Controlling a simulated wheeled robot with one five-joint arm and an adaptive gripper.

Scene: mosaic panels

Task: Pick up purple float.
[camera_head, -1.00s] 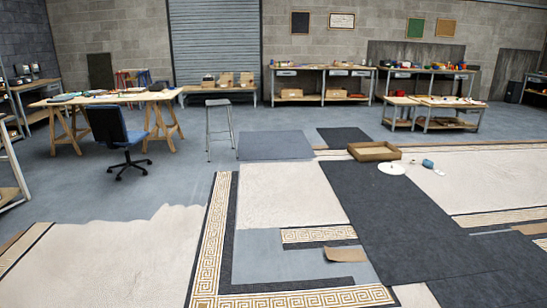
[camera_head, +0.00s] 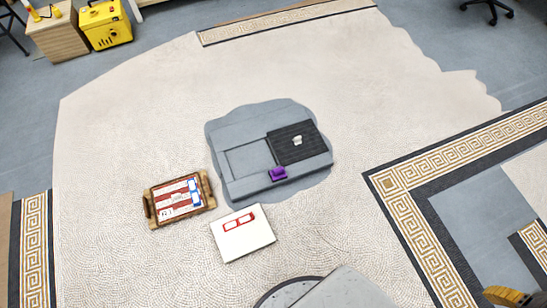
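The purple float (camera_head: 278,173) is a small purple block with a darker top.
A black ribbed mat (camera_head: 310,153) with a small white object (camera_head: 297,140) covers the panel's right part. A wooden tray (camera_head: 154,222) holding red, white and blue pieces and a white board (camera_head: 245,247) lie in front. Pale mosaic floor surrounds them. A yellow case (camera_head: 105,26) stands far left.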

